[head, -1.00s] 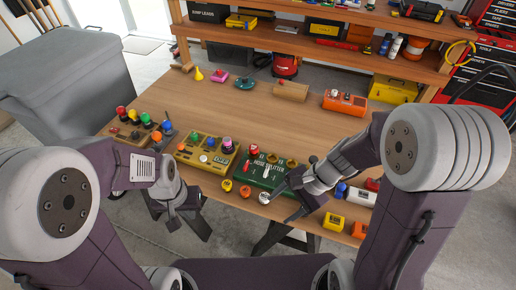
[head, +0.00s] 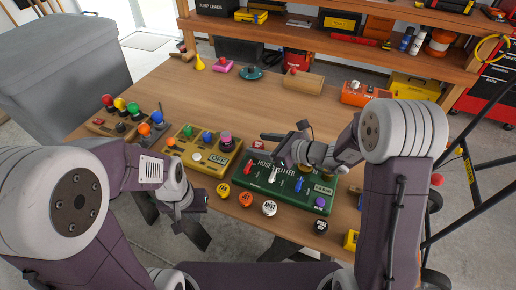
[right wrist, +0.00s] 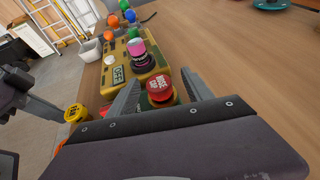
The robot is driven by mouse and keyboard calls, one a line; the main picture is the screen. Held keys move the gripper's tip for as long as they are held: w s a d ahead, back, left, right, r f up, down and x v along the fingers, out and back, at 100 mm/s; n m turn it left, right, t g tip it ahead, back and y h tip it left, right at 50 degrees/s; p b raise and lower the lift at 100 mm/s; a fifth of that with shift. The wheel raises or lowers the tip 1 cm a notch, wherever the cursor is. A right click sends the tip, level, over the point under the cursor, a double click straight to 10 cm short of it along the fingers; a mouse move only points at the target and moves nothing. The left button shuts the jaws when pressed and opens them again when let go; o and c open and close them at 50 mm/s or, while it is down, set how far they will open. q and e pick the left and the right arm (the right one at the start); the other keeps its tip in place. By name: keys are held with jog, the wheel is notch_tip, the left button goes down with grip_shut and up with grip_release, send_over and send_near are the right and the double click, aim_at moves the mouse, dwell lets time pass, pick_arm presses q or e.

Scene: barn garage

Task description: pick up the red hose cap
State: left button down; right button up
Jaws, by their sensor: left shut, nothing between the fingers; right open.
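The red hose cap (right wrist: 160,88) is a round red knob with white lettering, standing at the near end of the green hose splitter box in the right wrist view. In the head view only a bit of the red cap (head: 254,145) shows, mostly hidden by my right gripper. My right gripper (head: 264,144) is open above the back left of the green hose splitter box (head: 318,198). In the right wrist view its fingers (right wrist: 160,97) lie on either side of the cap, with no clear grip on it. My left gripper (head: 200,203) is shut and empty at the table's front edge.
A yellow box (head: 210,158) with a pink-topped knob (head: 225,142) stands close to the left of the cap. Yellow, orange and white round caps (head: 246,199) lie along the front edge. The table's middle behind is clear.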

jog(key=x, duration=0.4)
jog(key=shift+a+f, duration=0.15)
jog(key=shift+f, duration=0.1)
jog(key=shift+s, duration=0.1)
jog(key=shift+c, duration=0.9)
grip_shut()
jog(key=shift+r, duration=0.55)
jog(key=r, duration=0.2)
jog(key=w+r+p, duration=0.1)
jog(key=r, duration=0.1)
jog(key=shift+w+r, duration=0.15)
jog(key=shift+w, duration=0.05)
jog(key=w+r+p, duration=0.3)
jog(key=w+r, duration=0.2)
jog(key=w, duration=0.5)
jog(key=shift+w+r, duration=0.15)
jog(key=shift+r, duration=0.2)
